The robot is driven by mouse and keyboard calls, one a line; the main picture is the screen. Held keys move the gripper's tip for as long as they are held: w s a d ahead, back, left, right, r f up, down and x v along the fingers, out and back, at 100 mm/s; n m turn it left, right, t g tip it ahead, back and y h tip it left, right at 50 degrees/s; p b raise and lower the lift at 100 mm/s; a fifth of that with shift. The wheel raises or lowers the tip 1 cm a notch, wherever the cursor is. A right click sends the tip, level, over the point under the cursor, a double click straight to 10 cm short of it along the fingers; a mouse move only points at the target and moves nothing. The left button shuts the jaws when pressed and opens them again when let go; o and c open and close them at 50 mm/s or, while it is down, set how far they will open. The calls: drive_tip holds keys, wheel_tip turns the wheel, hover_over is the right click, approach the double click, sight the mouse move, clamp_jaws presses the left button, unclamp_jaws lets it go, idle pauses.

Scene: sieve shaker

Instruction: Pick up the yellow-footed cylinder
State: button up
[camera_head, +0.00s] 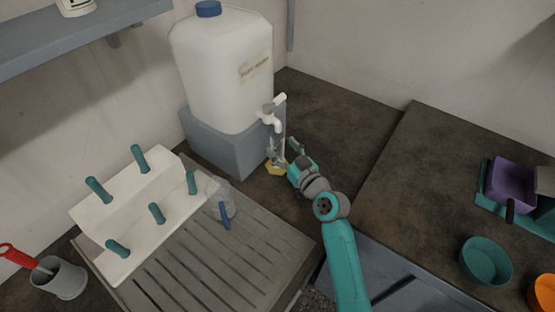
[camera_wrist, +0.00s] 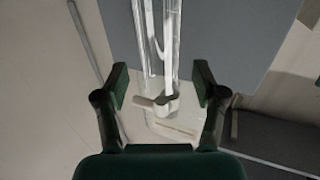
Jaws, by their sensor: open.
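The yellow-footed cylinder is a clear, upright tube (camera_head: 279,147) on a yellow foot (camera_head: 276,169). It stands on the dark counter just under the white tap (camera_head: 272,121) of the large container. My gripper (camera_head: 288,157) is open, close beside the tube on its right in the head view. In the wrist view, the clear tube (camera_wrist: 160,40) shows between the two open fingers of my gripper (camera_wrist: 160,84), and I see no finger touching it. The tap (camera_wrist: 160,104) shows there too. The yellow foot is not visible in the wrist view.
The white container (camera_head: 222,75) stands on a grey-blue block (camera_head: 225,145) right behind the cylinder. A white peg rack (camera_head: 125,210) is at left.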

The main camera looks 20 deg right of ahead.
drive_tip(key=shift+x, duration=1.5)
clamp_jaws()
drive_tip(key=shift+r, duration=0.3)
